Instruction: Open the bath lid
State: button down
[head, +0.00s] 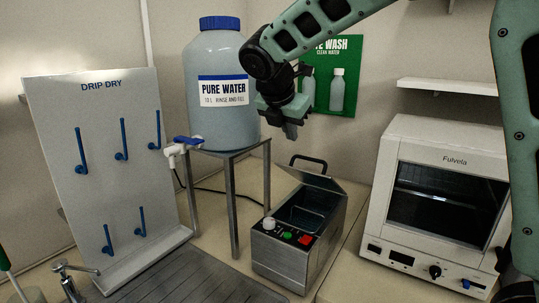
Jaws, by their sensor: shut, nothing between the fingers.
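The bath (282,262) is a steel box on the bench with a white knob, a green button and a red switch on its front top. Its lid (314,177) is raised and tilted up at the back, with a dark handle (308,161) on its upper edge. The dark basin inside (312,208) shows. My gripper (291,133) is above and behind the bath, in front of the green sign, apart from the lid and handle. Its fingers point down, shut and empty.
A large pure water jug (217,130) stands on a metal stand (232,158) left of the bath. A white Fulvela oven (440,150) is to the right, under a shelf (464,88). A drip dry board (100,190) with blue pegs is at the left.

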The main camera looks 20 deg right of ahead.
aim_at(300, 157)
jog(key=shift+n+g, duration=0.3)
jog(key=shift+n, duration=0.1)
jog(key=x, duration=0.3)
jog(key=p+x, duration=0.1)
jog(key=x, duration=0.2)
jog(key=p+x, duration=0.1)
jog(key=x, duration=0.2)
jog(key=shift+s+d+f, duration=0.25)
